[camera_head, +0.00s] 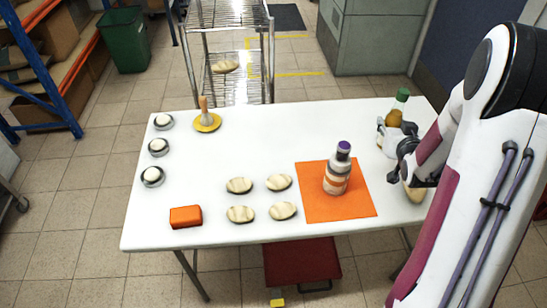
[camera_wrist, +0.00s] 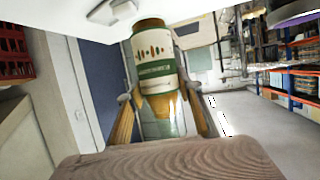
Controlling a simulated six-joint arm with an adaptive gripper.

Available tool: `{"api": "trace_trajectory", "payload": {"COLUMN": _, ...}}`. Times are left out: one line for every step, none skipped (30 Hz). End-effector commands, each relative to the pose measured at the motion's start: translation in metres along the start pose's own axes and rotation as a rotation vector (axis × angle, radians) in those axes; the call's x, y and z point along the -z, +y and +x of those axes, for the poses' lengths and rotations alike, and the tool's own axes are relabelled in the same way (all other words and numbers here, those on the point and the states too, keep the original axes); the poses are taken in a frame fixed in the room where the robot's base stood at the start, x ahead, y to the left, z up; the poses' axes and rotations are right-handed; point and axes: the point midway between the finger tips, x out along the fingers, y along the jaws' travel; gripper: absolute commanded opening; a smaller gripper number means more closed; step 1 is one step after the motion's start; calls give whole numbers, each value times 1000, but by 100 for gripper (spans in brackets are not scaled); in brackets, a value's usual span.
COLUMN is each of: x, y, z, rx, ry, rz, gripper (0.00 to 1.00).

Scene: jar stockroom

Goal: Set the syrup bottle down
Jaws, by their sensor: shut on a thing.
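The syrup bottle (camera_head: 397,116) has a green cap, an amber body and a pale label; it is at the right end of the white table in the head view. My gripper (camera_head: 391,140) is shut on it and hides its lower part. In the wrist view the bottle (camera_wrist: 155,65) lies between both fingers, with its white and green label facing the camera. I cannot tell whether its base touches the table. An orange mat (camera_head: 311,205) lies at the table's front right, with a purple-capped, striped bottle (camera_head: 337,175) upright on it.
The white table (camera_head: 220,160) carries several pale oval pieces (camera_head: 240,214), an orange block (camera_head: 186,216), several round lidded jars (camera_head: 158,147) and a yellow dish (camera_head: 207,122) with an upright brush-like item. The table's middle back is clear. A brown grooved surface (camera_wrist: 165,160) fills the wrist view's bottom.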

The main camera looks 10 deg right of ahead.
Motion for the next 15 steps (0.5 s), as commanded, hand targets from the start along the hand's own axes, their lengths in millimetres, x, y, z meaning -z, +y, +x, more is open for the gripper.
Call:
{"api": "trace_trajectory", "payload": {"x": 7, "y": 0, "z": -2, "rx": -1, "ry": 6, "rz": -2, "gripper": 0}}
{"api": "trace_trajectory", "payload": {"x": 7, "y": -4, "z": -1, "rx": 5, "ry": 4, "rz": -4, "gripper": 0}}
{"api": "trace_trajectory", "payload": {"x": 7, "y": -10, "z": 2, "rx": 15, "ry": 3, "rz": -7, "gripper": 0}}
{"api": "trace_trajectory", "payload": {"x": 7, "y": -15, "z": 4, "rx": 21, "ry": 2, "rz": -10, "gripper": 0}}
{"api": "trace_trajectory", "payload": {"x": 8, "y": -19, "z": 6, "rx": 27, "ry": 2, "rz": -13, "gripper": 0}}
{"api": "trace_trajectory", "payload": {"x": 9, "y": -25, "z": 8, "rx": 36, "ry": 3, "rz": -16, "gripper": 0}}
{"api": "trace_trajectory", "payload": {"x": 10, "y": -30, "z": 10, "rx": 42, "ry": 3, "rz": -19, "gripper": 0}}
{"api": "trace_trajectory", "payload": {"x": 10, "y": -34, "z": 11, "rx": 49, "ry": 4, "rz": -22, "gripper": 0}}
{"api": "trace_trajectory", "payload": {"x": 12, "y": -42, "z": 14, "rx": 59, "ry": 4, "rz": -26, "gripper": 0}}
{"api": "trace_trajectory", "payload": {"x": 12, "y": -47, "z": 16, "rx": 66, "ry": 4, "rz": -29, "gripper": 0}}
{"api": "trace_trajectory", "payload": {"x": 13, "y": -53, "z": 17, "rx": 74, "ry": 4, "rz": -32, "gripper": 0}}
{"api": "trace_trajectory", "payload": {"x": 14, "y": -62, "z": 20, "rx": 86, "ry": 3, "rz": -37, "gripper": 0}}
{"api": "trace_trajectory", "payload": {"x": 15, "y": -68, "z": 22, "rx": 95, "ry": 3, "rz": -41, "gripper": 0}}
{"api": "trace_trajectory", "payload": {"x": 16, "y": -76, "z": 24, "rx": 105, "ry": 4, "rz": -46, "gripper": 0}}
{"api": "trace_trajectory", "payload": {"x": 17, "y": -86, "z": 26, "rx": 118, "ry": 4, "rz": -51, "gripper": 0}}
